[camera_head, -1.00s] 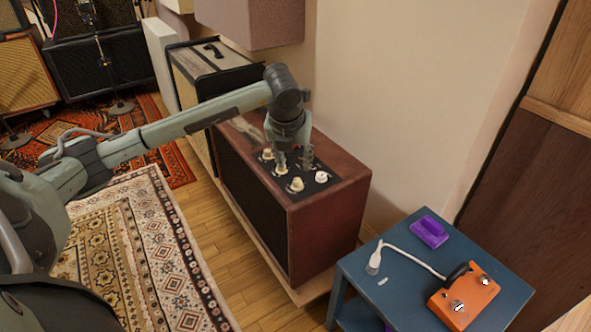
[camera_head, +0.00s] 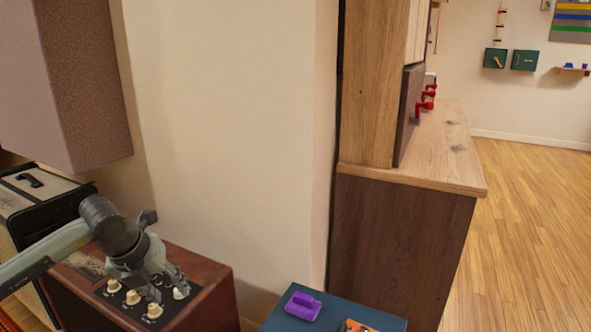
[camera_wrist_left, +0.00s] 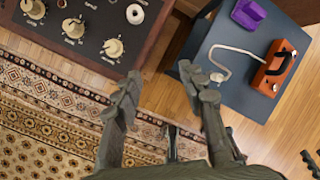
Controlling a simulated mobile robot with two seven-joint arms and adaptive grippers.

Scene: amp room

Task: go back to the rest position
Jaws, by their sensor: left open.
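My left gripper (camera_head: 163,288) is above the control panel of a brown wooden amp (camera_head: 205,268) at the lower left of the head view. In the left wrist view the left gripper (camera_wrist_left: 160,95) has its two fingers spread apart with nothing between them. The amp's knobs (camera_wrist_left: 114,47) show at the upper left there, apart from the fingers. My right gripper is not clearly in view; only a dark piece shows at the right edge of the wrist view.
A blue table (camera_head: 385,317) holds a purple block (camera_head: 303,306) and an orange pedal (camera_wrist_left: 281,62) with a white cable (camera_wrist_left: 222,50). A wooden cabinet (camera_head: 400,215) stands behind it. A grey padded box (camera_head: 85,80) hangs above the amp. Open floor (camera_head: 535,215) lies right.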

